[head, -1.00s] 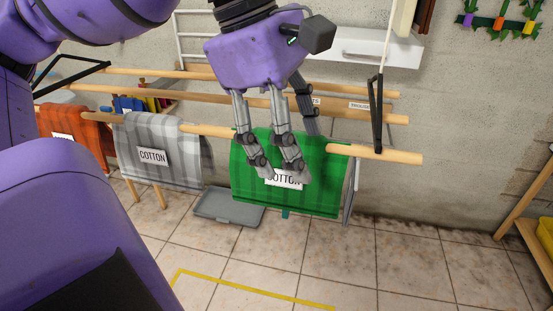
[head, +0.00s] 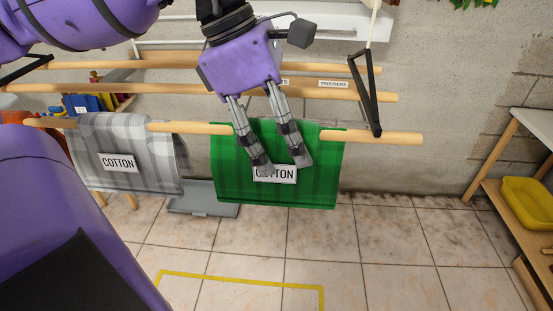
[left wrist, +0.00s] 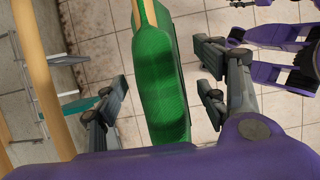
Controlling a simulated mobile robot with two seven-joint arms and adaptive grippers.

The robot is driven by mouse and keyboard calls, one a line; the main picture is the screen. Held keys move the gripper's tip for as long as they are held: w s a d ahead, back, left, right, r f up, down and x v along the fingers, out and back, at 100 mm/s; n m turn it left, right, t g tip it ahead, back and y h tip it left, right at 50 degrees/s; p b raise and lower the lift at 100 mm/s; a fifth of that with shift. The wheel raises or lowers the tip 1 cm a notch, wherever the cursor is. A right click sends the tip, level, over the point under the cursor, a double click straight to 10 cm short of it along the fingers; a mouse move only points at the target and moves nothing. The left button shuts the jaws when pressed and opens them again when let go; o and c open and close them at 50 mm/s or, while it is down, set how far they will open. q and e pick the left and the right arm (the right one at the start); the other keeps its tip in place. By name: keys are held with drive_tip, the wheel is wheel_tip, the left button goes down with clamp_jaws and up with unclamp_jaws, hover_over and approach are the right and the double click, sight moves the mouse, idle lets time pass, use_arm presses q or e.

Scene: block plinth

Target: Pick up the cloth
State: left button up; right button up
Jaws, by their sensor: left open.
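A green plaid cloth (head: 325,165) with a white COTTON label hangs folded over a wooden rail. A grey plaid cloth (head: 150,145), also labelled COTTON, hangs to its left on the same rail. My left gripper (head: 280,165) is at the green cloth, its near fingers in front of the label and partly covering it. In the left wrist view, the green cloth (left wrist: 162,85) hangs between the open fingers (left wrist: 163,92), with gaps on both sides.
The front rail (head: 385,136) runs across the view, with more wooden rails behind it against the wall. A dark bracket (head: 366,95) hangs at the right end. A grey tray (head: 205,198) lies on the floor. A yellow bin (head: 530,202) stands on a shelf at right.

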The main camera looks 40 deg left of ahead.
use_arm(q)
wheel_tip(320, 180, down, 3)
drive_tip(key=shift+w+r, duration=0.1)
drive_tip(key=shift+w, duration=0.05)
drive_tip(key=shift+w+d+f, duration=0.1)
drive_tip(key=shift+d+f, duration=0.2)
drive_tip(key=shift+f, duration=0.15)
drive_tip(key=shift+r, duration=0.1)
drive_tip(key=c, duration=1.2)
drive_tip(key=shift+c, duration=0.2)
